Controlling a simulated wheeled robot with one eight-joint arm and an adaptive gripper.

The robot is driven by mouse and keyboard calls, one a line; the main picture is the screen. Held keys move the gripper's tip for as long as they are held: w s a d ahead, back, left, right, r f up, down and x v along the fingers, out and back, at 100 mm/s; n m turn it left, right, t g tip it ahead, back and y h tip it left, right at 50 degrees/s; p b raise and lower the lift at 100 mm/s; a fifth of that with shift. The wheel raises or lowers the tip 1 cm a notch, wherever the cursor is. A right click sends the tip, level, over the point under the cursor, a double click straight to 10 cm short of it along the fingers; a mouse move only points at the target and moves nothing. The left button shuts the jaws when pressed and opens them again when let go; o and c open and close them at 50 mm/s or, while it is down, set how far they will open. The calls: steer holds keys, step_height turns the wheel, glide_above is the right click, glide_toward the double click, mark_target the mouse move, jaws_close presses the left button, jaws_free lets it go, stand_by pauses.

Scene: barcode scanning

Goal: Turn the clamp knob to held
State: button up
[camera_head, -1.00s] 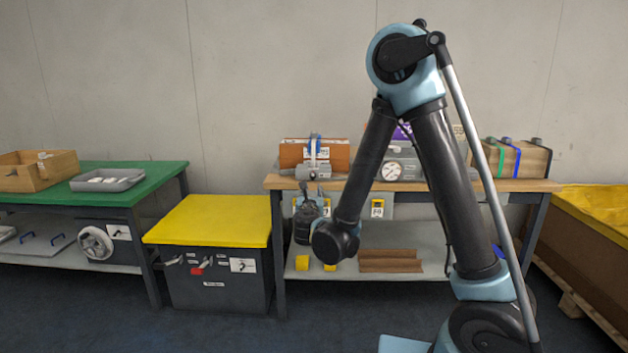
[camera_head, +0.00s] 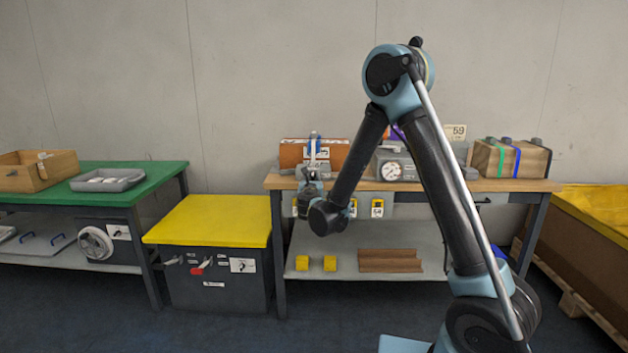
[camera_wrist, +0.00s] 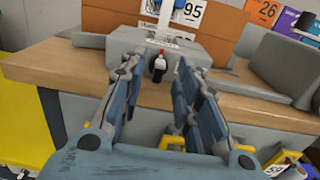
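The clamp knob (camera_wrist: 158,66) is a small black knob with a red and white part, on the front of a grey clamp block (camera_wrist: 128,42). The block stands on a wooden tabletop, with an orange-brown panel behind it. In the head view the clamp is partly hidden by my wrist. My gripper (camera_wrist: 158,72) is open, its two blue-grey fingers apart on either side of the knob in the wrist view, with visible gaps. It also shows in the head view (camera_head: 310,177) in front of the clamp at the table's front edge. The knob's setting is too small to read.
A grey unit with a round dial (camera_head: 390,171) stands to the right, then a strapped box (camera_head: 510,158). A yellow-topped cabinet (camera_head: 210,220) stands to the left. The space before the clamp is open.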

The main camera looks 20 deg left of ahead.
mark_target(313, 176)
steer(key=shift+x, duration=1.55)
steer(key=shift+d, duration=0.1)
jaws_close()
